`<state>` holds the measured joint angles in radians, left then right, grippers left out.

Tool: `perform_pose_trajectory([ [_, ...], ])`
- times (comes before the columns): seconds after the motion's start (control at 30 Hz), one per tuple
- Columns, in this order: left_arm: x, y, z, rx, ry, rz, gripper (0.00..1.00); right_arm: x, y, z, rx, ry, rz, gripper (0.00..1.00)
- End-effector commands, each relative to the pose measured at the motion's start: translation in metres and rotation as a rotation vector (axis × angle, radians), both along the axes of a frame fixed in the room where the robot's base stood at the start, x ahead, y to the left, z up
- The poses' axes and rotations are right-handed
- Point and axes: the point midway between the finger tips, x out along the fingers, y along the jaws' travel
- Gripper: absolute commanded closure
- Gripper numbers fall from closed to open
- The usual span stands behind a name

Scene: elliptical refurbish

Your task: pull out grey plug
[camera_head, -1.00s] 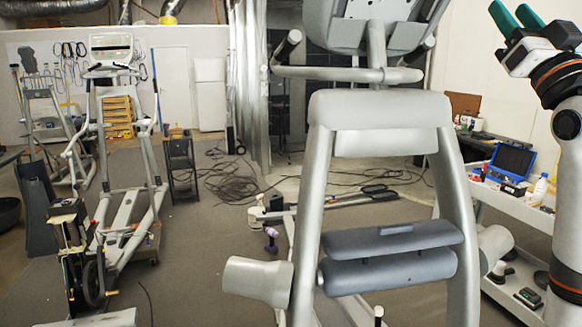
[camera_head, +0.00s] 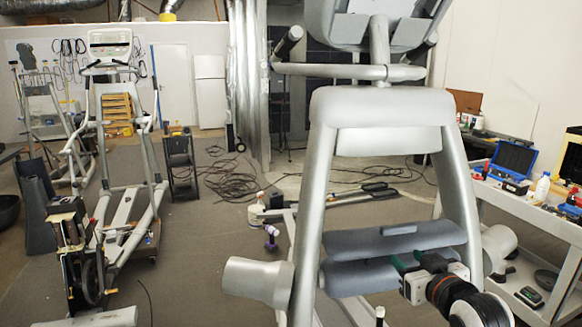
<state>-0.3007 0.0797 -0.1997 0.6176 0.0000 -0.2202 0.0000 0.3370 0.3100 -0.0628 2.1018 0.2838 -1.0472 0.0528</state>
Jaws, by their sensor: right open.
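The grey elliptical machine (camera_head: 312,200) stands close in front of me. Two dark grey padded parts, the upper pad (camera_head: 365,240) and the lower pad (camera_head: 350,279), span its legs. A small grey tab (camera_head: 398,230) shows on the upper pad; I cannot tell whether it is the grey plug. My right gripper (camera_head: 419,258) is at the right end of the pads, its green fingers open and pointing towards the machine. It covers part of the lower pad, and I cannot tell whether it touches it.
A white cart (camera_head: 505,200) on the right carries a blue toolbox (camera_head: 510,162) and bottles. A grey cylindrical part (camera_head: 258,279) sticks out at the machine's lower left. Another elliptical trainer (camera_head: 130,215) stands on the left. Cables (camera_head: 228,183) lie on the floor behind.

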Motion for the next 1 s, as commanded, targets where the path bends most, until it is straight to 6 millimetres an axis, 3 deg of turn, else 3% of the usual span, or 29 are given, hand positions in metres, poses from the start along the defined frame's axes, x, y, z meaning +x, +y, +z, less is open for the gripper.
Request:
perform_pose_trajectory([
  [0.03,0.000,0.000,0.000,0.000,0.000,0.000,1.00,-0.020,0.007,-0.039,-0.011,0.091,0.001,0.58],
  [0.1,0.000,0.000,0.000,0.000,-0.001,0.000,1.00,-0.048,0.013,-0.084,-0.030,0.207,-0.004,0.58],
  [0.2,0.001,0.000,0.000,0.000,-0.001,0.000,1.00,-0.098,0.021,-0.143,-0.055,0.376,-0.009,0.58],
  [0.3,0.001,0.000,0.000,0.000,-0.002,0.000,1.00,-0.149,0.026,-0.186,-0.077,0.530,-0.016,0.58],
  [0.5,0.002,0.000,0.000,-0.001,-0.004,0.000,1.00,-0.227,0.030,-0.233,-0.104,0.746,-0.028,0.58],
  [0.8,0.002,-0.001,0.000,-0.001,-0.005,0.000,1.00,-0.318,0.033,-0.263,-0.128,0.980,-0.044,0.58],
  [0.9,0.003,-0.001,-0.001,-0.001,-0.005,0.000,1.00,-0.338,0.033,-0.273,-0.135,1.039,-0.050,0.58],
  [1.0,0.003,-0.001,-0.003,-0.001,-0.005,0.000,1.00,-0.328,0.034,-0.301,-0.137,1.043,-0.049,0.58],
])
